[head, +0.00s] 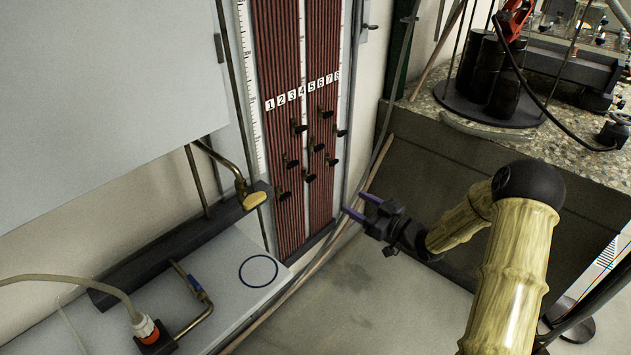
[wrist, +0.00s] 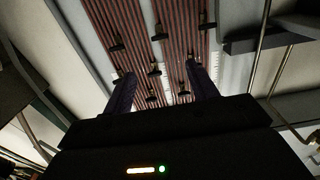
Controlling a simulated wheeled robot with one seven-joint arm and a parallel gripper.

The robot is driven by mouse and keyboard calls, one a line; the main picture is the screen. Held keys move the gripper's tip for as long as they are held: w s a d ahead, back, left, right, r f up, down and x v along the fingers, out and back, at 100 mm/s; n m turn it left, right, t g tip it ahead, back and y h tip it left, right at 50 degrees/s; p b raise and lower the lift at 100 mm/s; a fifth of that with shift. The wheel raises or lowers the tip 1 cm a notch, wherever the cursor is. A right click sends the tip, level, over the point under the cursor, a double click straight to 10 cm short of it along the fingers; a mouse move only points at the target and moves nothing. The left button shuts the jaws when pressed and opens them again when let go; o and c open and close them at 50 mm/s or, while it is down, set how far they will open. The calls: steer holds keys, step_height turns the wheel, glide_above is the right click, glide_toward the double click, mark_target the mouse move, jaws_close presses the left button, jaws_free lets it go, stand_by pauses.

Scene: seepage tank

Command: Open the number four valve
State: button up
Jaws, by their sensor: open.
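Black valve handles are staggered on a red-brown striped tube panel (head: 283,45) with labels 1 to 8. The number four valve (head: 309,177) appears to be the low handle under label 4, left of my gripper in the head view. Its handle's exact turn is too small to tell. My gripper (head: 361,206) has purple fingers, apart and empty, pointing toward the panel from its lower right, clear of the handles. In the wrist view the two fingers (wrist: 161,82) frame the striped panel and several handles; I cannot tell which handle is number four there.
A white tank ledge (head: 225,270) with a yellow-handled tap (head: 253,200) and a blue-handled tap (head: 195,285) lies left of the panel. A concrete block (head: 440,160) carrying black cylinders (head: 490,75) stands at right. The floor (head: 350,300) below my gripper is clear.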

mark_target(313, 178)
steer(key=b+x, duration=0.4)
steer(key=x, duration=1.2)
steer(key=c, duration=1)
